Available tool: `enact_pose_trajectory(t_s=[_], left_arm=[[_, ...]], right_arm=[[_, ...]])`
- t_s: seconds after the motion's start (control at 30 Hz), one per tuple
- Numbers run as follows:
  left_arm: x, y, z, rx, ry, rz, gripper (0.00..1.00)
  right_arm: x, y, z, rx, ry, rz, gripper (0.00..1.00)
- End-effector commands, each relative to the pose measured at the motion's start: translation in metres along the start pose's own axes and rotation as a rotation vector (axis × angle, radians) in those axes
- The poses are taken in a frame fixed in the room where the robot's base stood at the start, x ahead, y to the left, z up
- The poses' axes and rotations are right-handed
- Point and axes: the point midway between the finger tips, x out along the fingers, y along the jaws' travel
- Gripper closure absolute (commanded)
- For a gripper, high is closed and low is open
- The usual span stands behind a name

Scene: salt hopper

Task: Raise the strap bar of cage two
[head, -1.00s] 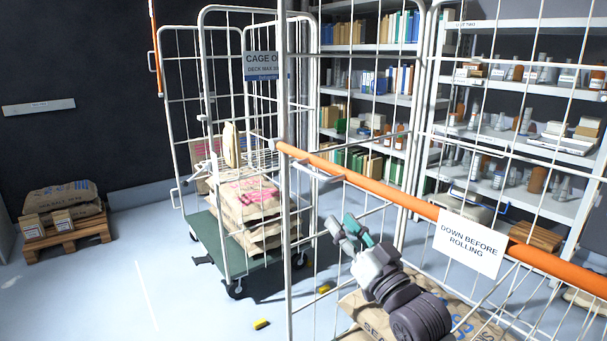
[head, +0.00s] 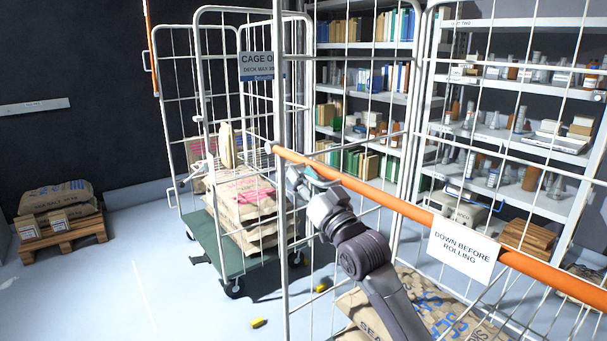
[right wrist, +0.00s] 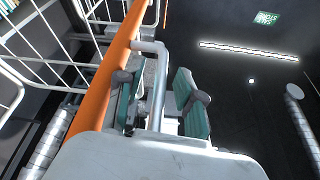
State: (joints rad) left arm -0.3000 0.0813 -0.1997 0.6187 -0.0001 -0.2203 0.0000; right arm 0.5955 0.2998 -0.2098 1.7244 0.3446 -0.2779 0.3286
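The orange strap bar (head: 397,204) runs across the front of the near cage (head: 282,230), sloping down to the right in the head view. A white sign on it (head: 463,250) reads "DOWN BEFORE ROLLING". My right gripper (head: 306,180) is at the bar's left end, just below it. In the right wrist view, a bent grey handle (right wrist: 158,88) comes off the orange bar (right wrist: 104,75) and passes between the two green-padded fingers of my right gripper (right wrist: 162,98). My left gripper is out of view.
Paper sacks (head: 425,300) lie inside the near cage below my right arm. Another cage with a "CAGE O…" sign (head: 257,66) and stacked sacks stands behind left. Shelves (head: 510,140) fill the back right. Yellow blocks (head: 259,323) lie on the floor, which is open at left.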

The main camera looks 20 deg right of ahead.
Motion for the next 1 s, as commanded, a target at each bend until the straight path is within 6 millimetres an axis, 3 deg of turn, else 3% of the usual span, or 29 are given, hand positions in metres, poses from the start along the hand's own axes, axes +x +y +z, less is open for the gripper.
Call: enact_pose_trajectory(t_s=[0.3,0.53,1.0], left_arm=[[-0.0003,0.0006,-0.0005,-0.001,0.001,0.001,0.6],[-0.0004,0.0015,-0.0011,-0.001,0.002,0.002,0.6],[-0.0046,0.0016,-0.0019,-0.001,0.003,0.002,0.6]], right_arm=[[0.003,-0.0001,-0.0002,0.0,0.001,0.0,0.63],[0.0028,0.0001,-0.0001,0.0,0.0,0.0,0.99],[0.004,-0.0003,-0.0027,-0.001,-0.005,0.001,1.0]])
